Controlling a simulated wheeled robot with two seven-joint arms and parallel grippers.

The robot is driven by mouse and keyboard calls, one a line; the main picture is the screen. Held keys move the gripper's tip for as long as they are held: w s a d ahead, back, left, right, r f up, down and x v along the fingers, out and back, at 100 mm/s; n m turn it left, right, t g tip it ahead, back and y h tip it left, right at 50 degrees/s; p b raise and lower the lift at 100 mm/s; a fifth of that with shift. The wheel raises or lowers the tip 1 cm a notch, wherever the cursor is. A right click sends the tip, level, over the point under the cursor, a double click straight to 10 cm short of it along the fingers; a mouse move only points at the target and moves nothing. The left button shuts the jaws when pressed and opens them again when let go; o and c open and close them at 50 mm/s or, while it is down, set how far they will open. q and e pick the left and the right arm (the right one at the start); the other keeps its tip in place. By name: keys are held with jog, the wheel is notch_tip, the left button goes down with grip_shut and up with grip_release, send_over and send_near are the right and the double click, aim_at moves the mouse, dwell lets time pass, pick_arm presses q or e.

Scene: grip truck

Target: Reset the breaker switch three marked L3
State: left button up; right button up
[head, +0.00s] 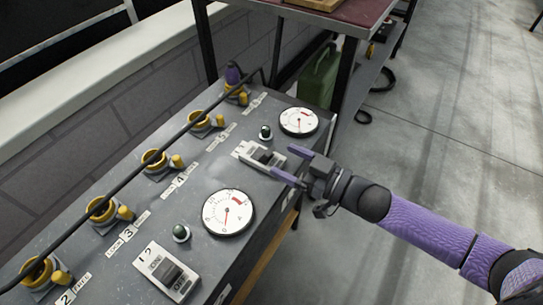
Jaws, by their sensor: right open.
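A grey panel (213,162) slopes across the left and middle of the head view. The breaker switch (264,156) on its upper part is a pale housing with a dark toggle; its label is too small to read. A second breaker switch (168,272) sits lower, with a label that looks like L2. My right gripper (287,162) is open and empty, its two purple fingers pointing left at the right end of the upper switch. One fingertip lies close beside the housing; I cannot tell whether it touches. My left gripper is not in view.
Two round gauges (228,212) and green-black indicators (265,132) stand beside the switches. Yellow sockets (154,161) line the panel's far edge under a long black rod (130,166). A table (345,14) and a green can (318,75) stand behind. Open floor lies right.

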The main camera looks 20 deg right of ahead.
aim_at(273, 162)
jog(key=shift+b+x, duration=0.55)
jog(key=shift+x, duration=1.45)
grip_shut()
